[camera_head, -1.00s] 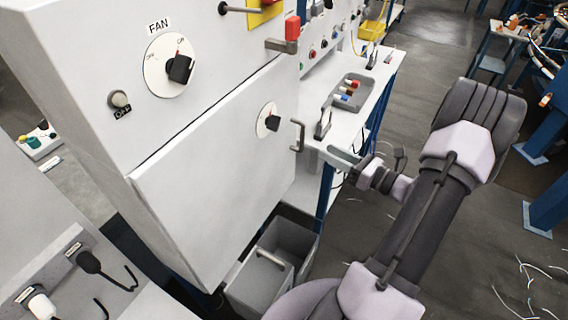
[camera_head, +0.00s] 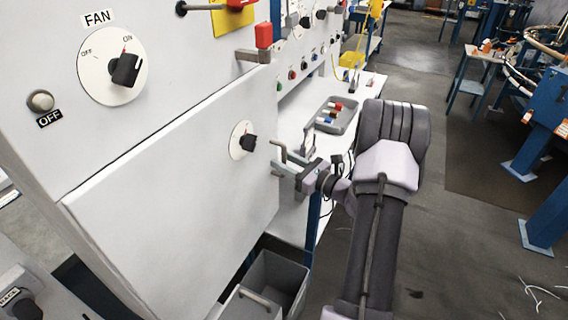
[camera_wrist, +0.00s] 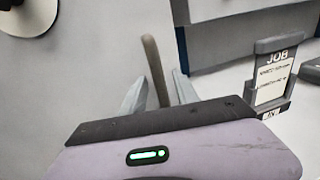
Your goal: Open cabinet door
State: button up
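The cabinet door (camera_head: 175,215) is a plain pale panel on the cabinet front, and it looks closed. A black knob on a white dial (camera_head: 243,141) sits near its upper right corner. The door's bar handle (camera_head: 281,151) stands out at the right edge; it also shows in the wrist view (camera_wrist: 153,62). My gripper (camera_head: 283,168) is at this handle. In the wrist view its two fingers stand apart, one on each side of the handle, with gaps visible. The handle's lower end is hidden behind my gripper body.
A fan switch (camera_head: 113,68) and a red-handled lever (camera_head: 262,43) are above the door. A grey bin (camera_head: 275,279) stands below right. A shelf with a grey tray (camera_head: 337,117) lies behind the handle, with a job card holder (camera_wrist: 276,76). Open floor lies to the right.

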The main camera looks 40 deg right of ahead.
jog(key=shift+w, duration=0.1)
grip_shut()
dwell(1.4)
